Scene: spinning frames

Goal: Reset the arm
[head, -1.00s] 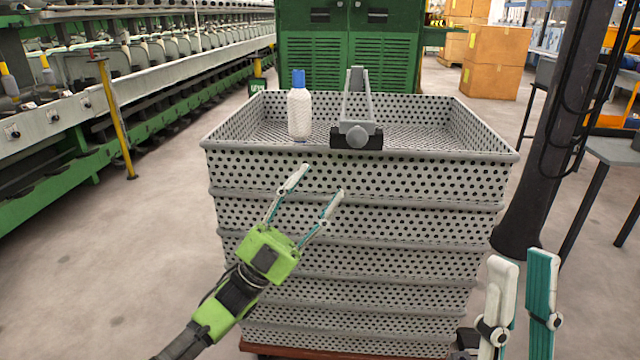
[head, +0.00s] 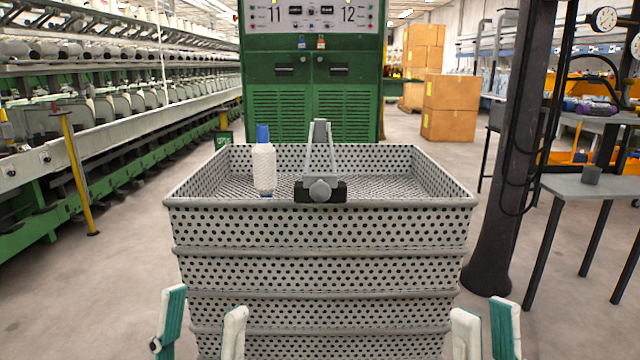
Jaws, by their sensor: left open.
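My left gripper (head: 203,322) shows at the bottom edge of the head view, left of centre. Its two fingers, one teal and one white, stand apart with nothing between them. My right gripper (head: 486,332) is at the bottom right, with a white and a teal finger close side by side; a narrow gap shows at most, and its lower part is cut off by the frame. Both grippers are low in front of the perforated grey bin (head: 330,270) and below its rim. Both arms are out of the picture.
A white bobbin with a blue top (head: 264,170) and a grey bracket-like device (head: 320,180) stand at the bin's near side. A green cabinet (head: 310,95) is behind. A dark pole (head: 500,180) and table (head: 600,180) are right; spinning frames (head: 100,120) line the left.

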